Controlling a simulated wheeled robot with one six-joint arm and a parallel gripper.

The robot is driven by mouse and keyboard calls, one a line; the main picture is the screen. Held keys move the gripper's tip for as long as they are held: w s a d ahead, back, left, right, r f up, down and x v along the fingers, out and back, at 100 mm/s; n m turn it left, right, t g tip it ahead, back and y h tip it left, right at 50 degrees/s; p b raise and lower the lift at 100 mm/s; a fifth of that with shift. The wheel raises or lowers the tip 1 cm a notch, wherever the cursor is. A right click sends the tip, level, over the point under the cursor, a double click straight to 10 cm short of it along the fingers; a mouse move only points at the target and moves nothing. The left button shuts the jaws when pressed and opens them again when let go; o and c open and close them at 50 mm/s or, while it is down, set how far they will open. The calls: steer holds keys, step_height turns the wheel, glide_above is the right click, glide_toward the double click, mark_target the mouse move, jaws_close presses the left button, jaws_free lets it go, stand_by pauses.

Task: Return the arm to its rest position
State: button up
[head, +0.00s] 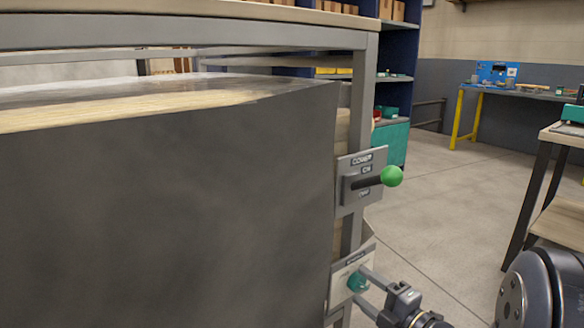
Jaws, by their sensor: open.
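My gripper (360,285) is at the lower middle right, with its two fingers apart and pointing left. A teal knob (356,281) on a pale panel (339,287) shows at the fingertips, one finger above and one below it. I cannot tell whether the fingers touch the knob. My arm comes in from the bottom right, and part of it is cut off by the frame edge.
A labelled switch plate (348,205) with a green-ended lever (391,176) sits above my gripper on the metal frame (357,110). A large dark panel (170,200) fills the left. A table (546,165) stands at right. Floor (450,215) between is clear.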

steer(key=p+v, duration=0.3)
steer(key=v, duration=0.7)
steer(key=shift+m, duration=0.4)
steer(key=b+x, duration=0.2)
steer(key=x, duration=0.8)
steer(key=shift+w+a+r, duration=0.1)
steer(key=shift+r, duration=0.05)
steer(key=shift+r+m+p, duration=0.1)
steer(key=shift+m+p, duration=0.6)
steer(key=shift+m, duration=0.4)
steer(key=m+p, duration=0.4)
steer(key=p, duration=0.1)
steer(key=shift+m+p, duration=0.4)
steer(key=m+p, duration=0.6)
steer(key=p, duration=0.3)
steer(key=shift+m, duration=0.3)
steer(key=m+p, duration=0.2)
steer(key=shift+p, duration=0.35)
steer(key=shift+m+p, duration=0.6)
steer(key=shift+p, duration=0.1)
